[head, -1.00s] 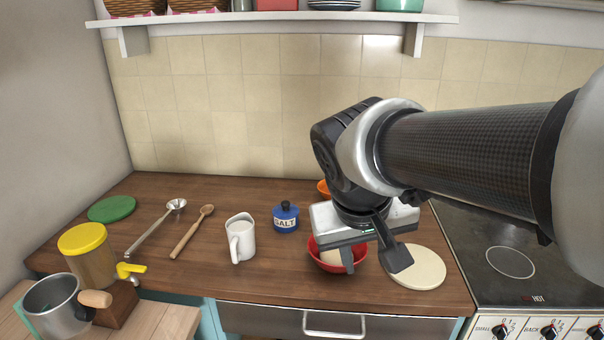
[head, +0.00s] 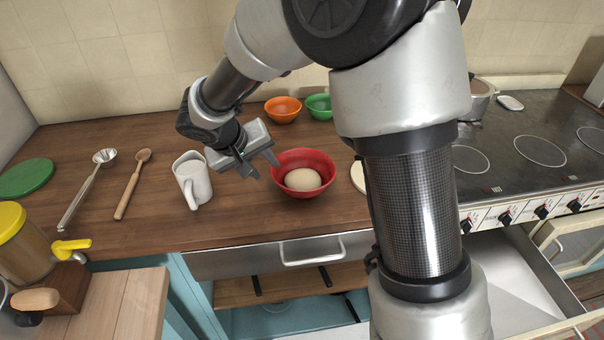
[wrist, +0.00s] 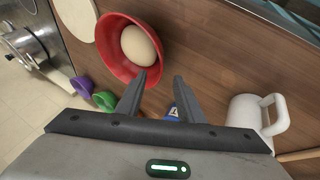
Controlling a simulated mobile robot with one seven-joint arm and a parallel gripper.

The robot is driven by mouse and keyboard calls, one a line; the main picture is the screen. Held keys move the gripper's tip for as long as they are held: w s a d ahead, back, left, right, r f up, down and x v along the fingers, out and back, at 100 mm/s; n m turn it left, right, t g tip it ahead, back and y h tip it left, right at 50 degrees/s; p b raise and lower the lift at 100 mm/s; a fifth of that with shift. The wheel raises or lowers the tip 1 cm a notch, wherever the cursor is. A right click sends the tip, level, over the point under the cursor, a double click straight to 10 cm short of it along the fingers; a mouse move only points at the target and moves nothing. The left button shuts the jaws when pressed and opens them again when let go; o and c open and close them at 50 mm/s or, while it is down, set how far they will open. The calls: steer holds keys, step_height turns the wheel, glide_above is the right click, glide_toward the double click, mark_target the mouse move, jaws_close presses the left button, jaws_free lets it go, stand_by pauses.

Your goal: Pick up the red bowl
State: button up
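The red bowl (head: 304,176) stands upright on the wooden counter, with a pale round ball of dough or egg-like thing (head: 303,180) inside it. My gripper (head: 262,170) is just left of the bowl, above the counter, with its two fingers apart and nothing between them. In the wrist view the red bowl (wrist: 128,42) lies up and left of the open fingers (wrist: 158,88). The left fingertip shows close to the bowl's rim; I cannot tell whether it touches.
A white jug (head: 192,181) stands left of my gripper. Orange (head: 283,109) and green (head: 319,106) bowls stand behind. A pale round board (head: 357,176) is right of the red bowl, partly hidden by my arm. A wooden spoon (head: 132,184) and ladle (head: 86,190) lie at left.

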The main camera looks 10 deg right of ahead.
mark_target(274, 174)
steer(key=p+x, duration=0.1)
steer(key=x, duration=0.7)
steer(key=shift+w+d+f, duration=0.1)
steer(key=shift+d+f, duration=0.1)
steer(key=shift+f, duration=0.15)
jaws_close()
